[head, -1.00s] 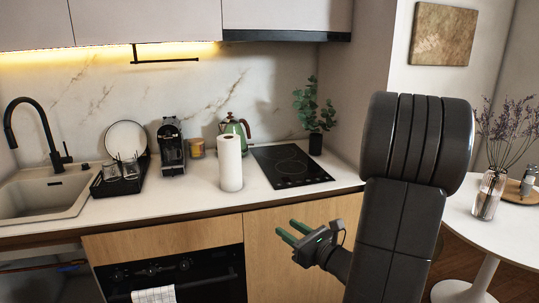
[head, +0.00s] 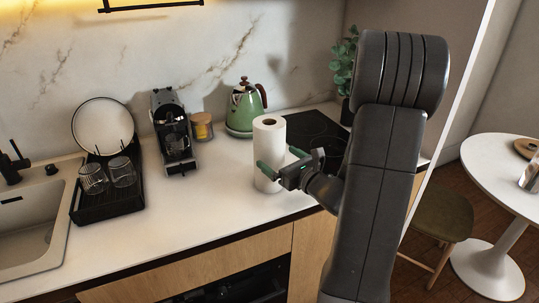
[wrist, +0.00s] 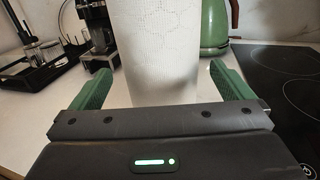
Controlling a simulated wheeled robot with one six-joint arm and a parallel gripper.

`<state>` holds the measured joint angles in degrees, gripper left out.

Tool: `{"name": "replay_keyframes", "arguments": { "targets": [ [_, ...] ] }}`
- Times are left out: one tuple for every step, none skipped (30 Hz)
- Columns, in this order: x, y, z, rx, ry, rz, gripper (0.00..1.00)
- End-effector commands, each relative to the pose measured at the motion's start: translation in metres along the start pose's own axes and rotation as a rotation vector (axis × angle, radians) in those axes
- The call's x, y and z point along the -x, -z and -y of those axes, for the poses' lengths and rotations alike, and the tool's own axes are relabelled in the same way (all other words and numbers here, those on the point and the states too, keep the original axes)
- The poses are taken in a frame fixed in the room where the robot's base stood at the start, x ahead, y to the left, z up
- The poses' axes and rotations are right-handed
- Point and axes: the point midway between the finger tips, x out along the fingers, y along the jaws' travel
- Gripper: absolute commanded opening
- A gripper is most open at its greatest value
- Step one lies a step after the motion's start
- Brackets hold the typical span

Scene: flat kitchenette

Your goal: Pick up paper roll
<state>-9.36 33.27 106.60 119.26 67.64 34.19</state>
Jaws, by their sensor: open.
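The white paper roll (head: 268,152) stands upright on the counter, left of the black cooktop. In the wrist view the paper roll (wrist: 158,50) fills the middle, its top out of frame. My gripper (head: 282,162) is open at the roll, with its green fingertips (wrist: 158,85) apart, one on either side of the roll's lower part in the wrist view. A gap shows between the roll and each finger there. The roll's right side is partly hidden by a finger in the head view.
A green kettle (head: 243,110) stands behind the roll, with a jar (head: 202,127) and coffee machine (head: 173,130) to its left. The black cooktop (head: 318,130) lies to the right. A dish rack (head: 107,203) stands farther left. The counter's front left of the roll is clear.

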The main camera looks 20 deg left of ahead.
Motion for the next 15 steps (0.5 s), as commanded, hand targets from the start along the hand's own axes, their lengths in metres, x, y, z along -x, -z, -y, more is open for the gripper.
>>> {"name": "replay_keyframes", "arguments": {
  "targets": [
    [-0.005,0.000,0.000,-0.001,-0.002,0.000,1.00],
    [-0.008,0.000,-0.001,-0.001,-0.002,-0.001,1.00],
    [-0.013,0.001,-0.001,-0.002,-0.003,-0.002,1.00],
    [-0.017,0.001,-0.001,-0.002,-0.003,-0.001,1.00],
    [-0.022,0.001,-0.001,-0.002,-0.003,-0.001,1.00],
    [-0.028,0.002,-0.001,-0.003,-0.003,-0.002,1.00],
    [-0.032,0.002,-0.001,-0.001,-0.003,-0.002,1.00],
    [-0.037,0.002,-0.001,-0.001,-0.003,-0.001,1.00],
    [-0.042,0.002,0.000,-0.001,-0.002,0.000,1.00],
    [-0.045,0.003,0.000,0.000,-0.002,0.000,1.00],
    [-0.046,0.003,0.000,0.000,-0.001,-0.001,1.00],
    [-0.048,0.003,0.000,0.000,-0.001,-0.001,1.00],
    [-0.048,0.004,0.000,0.000,0.000,-0.001,1.00],
    [-0.048,0.004,0.000,0.000,0.000,-0.001,1.00],
    [-0.047,0.004,0.000,0.000,0.000,0.000,1.00]
  ]
}}
